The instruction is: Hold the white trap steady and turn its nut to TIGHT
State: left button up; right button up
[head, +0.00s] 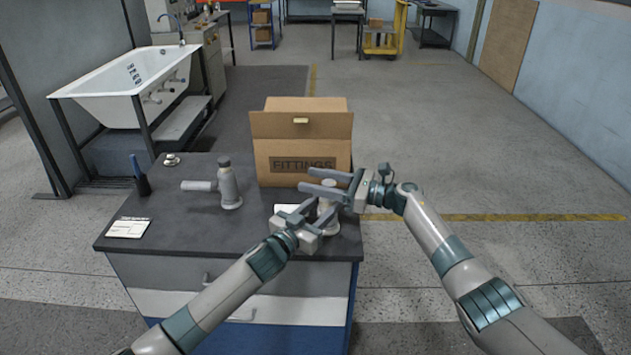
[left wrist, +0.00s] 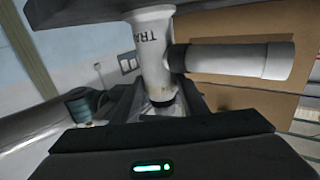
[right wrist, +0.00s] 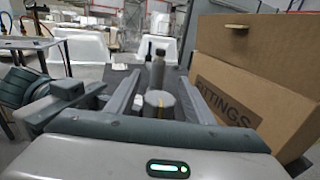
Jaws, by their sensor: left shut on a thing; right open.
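The white trap (head: 328,206) stands near the table's right front edge, partly hidden by my grippers. Its body, lettered "TRA" as far as I can see, shows in the left wrist view (left wrist: 152,45), with a side pipe (left wrist: 230,60) to the right. My left gripper (head: 296,216) is shut on the trap's body. The nut (right wrist: 160,98) on top is grey with a yellow mark. My right gripper (head: 308,180) is open at nut height; in the right wrist view its fingers lie either side of the nut, with gaps. No TIGHT mark is readable.
A second, grey trap (head: 229,187) stands left on the table (head: 190,225). The cardboard FITTINGS box (head: 303,135) stands close behind my right gripper. A dark cup (head: 143,184), a small fitting (head: 171,160) and a card (head: 128,228) are at the left. The front middle is clear.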

jog(key=shift+d, duration=0.15)
jog(key=v, duration=1.1)
jog(key=shift+d, duration=0.3)
jog(key=shift+s, duration=0.1)
pick_arm(q)
jog(key=o, duration=1.2)
jog(key=shift+s+a, duration=0.1)
jog(key=v, duration=1.1)
jog(key=shift+s+a, duration=0.25)
jog(key=shift+s, duration=0.05)
jog(key=shift+f, duration=0.1)
